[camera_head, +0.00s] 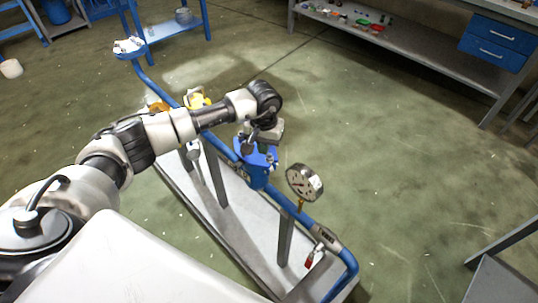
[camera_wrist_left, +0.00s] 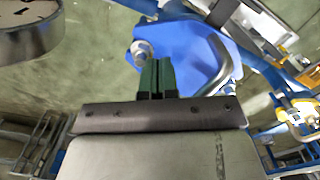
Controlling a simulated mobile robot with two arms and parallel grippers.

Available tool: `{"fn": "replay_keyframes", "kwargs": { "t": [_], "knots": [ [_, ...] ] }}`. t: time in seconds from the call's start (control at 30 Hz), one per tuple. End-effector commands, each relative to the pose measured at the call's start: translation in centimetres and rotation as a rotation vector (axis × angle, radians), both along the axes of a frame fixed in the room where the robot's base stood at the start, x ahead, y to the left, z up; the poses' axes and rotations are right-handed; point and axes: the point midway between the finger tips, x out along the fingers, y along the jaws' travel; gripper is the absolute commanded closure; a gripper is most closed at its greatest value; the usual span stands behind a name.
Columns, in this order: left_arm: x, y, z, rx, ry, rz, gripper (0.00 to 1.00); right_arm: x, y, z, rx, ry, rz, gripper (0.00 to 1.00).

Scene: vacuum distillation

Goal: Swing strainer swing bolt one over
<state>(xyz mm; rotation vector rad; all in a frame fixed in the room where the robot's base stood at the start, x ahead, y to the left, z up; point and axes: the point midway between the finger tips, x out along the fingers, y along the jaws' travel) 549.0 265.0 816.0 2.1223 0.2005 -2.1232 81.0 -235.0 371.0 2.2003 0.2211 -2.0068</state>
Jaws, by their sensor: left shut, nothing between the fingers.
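The blue strainer (camera_head: 257,178) sits in the blue pipe run, and my left gripper (camera_head: 246,147) is just above its cover. In the left wrist view the blue cover (camera_wrist_left: 195,45) fills the upper middle, with a bolt and pale nut (camera_wrist_left: 143,52) at its left edge. A curved grey handle (camera_wrist_left: 218,62) shows on the cover's right side. My left gripper's green fingertips (camera_wrist_left: 157,76) are together and empty, in front of the cover and to the right of the bolt. Whether they touch anything is unclear. My right gripper is in neither view.
A round pressure gauge (camera_head: 304,182) stands on the pipe close to the right of the strainer. A yellow-handled valve (camera_head: 197,98) is behind my left arm. The pipe stands on a pale skid (camera_head: 232,222). A workbench (camera_head: 400,40) is at the back right; the floor between is clear.

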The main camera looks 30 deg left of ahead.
Motion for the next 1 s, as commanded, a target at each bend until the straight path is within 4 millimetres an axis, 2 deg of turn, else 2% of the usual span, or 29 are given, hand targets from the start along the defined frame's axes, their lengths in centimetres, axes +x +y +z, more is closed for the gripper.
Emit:
{"fn": "replay_keyframes", "kwargs": {
  "t": [1.0],
  "knots": [
    [-0.3,-0.8,8.3,0.000,-0.001,-0.001,1.00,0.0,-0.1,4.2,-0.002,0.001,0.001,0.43]
  ]
}}
